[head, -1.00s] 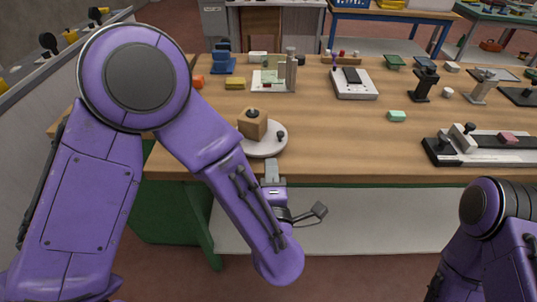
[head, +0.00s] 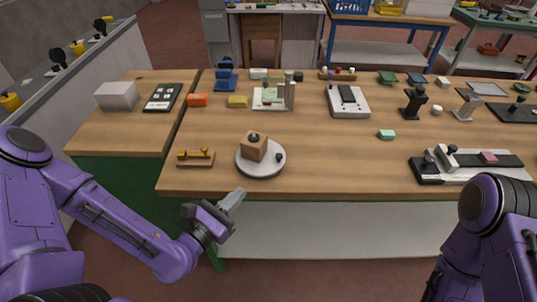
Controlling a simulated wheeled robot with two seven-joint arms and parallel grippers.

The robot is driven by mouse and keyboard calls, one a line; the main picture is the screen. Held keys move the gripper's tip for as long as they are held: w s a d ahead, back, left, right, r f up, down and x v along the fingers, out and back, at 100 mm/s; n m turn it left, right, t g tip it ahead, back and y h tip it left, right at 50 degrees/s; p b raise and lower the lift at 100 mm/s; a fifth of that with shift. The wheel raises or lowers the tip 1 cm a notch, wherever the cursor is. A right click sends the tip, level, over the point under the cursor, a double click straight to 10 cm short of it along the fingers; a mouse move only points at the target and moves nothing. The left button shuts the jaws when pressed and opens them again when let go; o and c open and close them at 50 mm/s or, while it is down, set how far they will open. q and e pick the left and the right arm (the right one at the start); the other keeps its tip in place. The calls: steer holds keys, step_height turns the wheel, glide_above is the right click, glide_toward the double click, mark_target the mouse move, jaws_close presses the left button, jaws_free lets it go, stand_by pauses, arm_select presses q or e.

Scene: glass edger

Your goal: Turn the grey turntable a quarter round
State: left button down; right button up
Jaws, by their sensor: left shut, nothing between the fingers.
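The grey turntable (head: 262,168) is a pale round disc near the front left of the wooden workbench. A wooden block (head: 254,147) with a dark knob on top sits on it. A small dark knob (head: 279,157) stands on the disc's right side. My left gripper (head: 238,195) is shut and empty, in front of the bench's front edge, just below and left of the turntable and apart from it. My right arm shows at the lower right, but its gripper is out of view.
A small wooden fixture with brass parts (head: 195,157) lies left of the turntable. Orange (head: 197,100) and yellow (head: 238,101) blocks lie behind. A grey box (head: 117,96) stands on the side table. The bench is clear right of the turntable, up to a black-and-white fixture (head: 465,164).

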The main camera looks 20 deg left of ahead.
arm_select(q)
steer(key=b, duration=0.4)
glide_toward(278, 160)
steer(key=p+x, duration=0.1)
steer(key=x, duration=0.1)
steer(key=p+x, duration=0.1)
steer(key=x, duration=0.1)
steer(key=p+x, duration=0.1)
steer(key=x, duration=0.1)
steer(key=shift+w+a+r, duration=0.15)
steer(key=shift+a+r, duration=0.05)
steer(key=shift+r, duration=0.15)
steer(key=shift+w+d+f, duration=0.1)
steer(key=shift+w+d, duration=0.05)
steer(key=shift+w, duration=0.15)
steer(key=n+y+b, duration=0.1)
steer(key=b, duration=0.1)
steer(key=w+d+n+y+b, duration=0.1)
steer(key=y+b, duration=0.1)
steer(key=n+t+y+b, duration=0.1)
steer(key=n+y+b, duration=0.1)
steer(key=shift+w+d+f+b, duration=0.2)
steer(key=shift+w+f+b, duration=0.15)
steer(key=shift+w+r+y, duration=0.1)
steer(key=shift+r+y, duration=0.05)
steer(key=shift+y, duration=0.35)
steer(key=shift+a+r+n, duration=0.1)
steer(key=shift+r+n, duration=0.15)
steer(key=shift+n, duration=0.05)
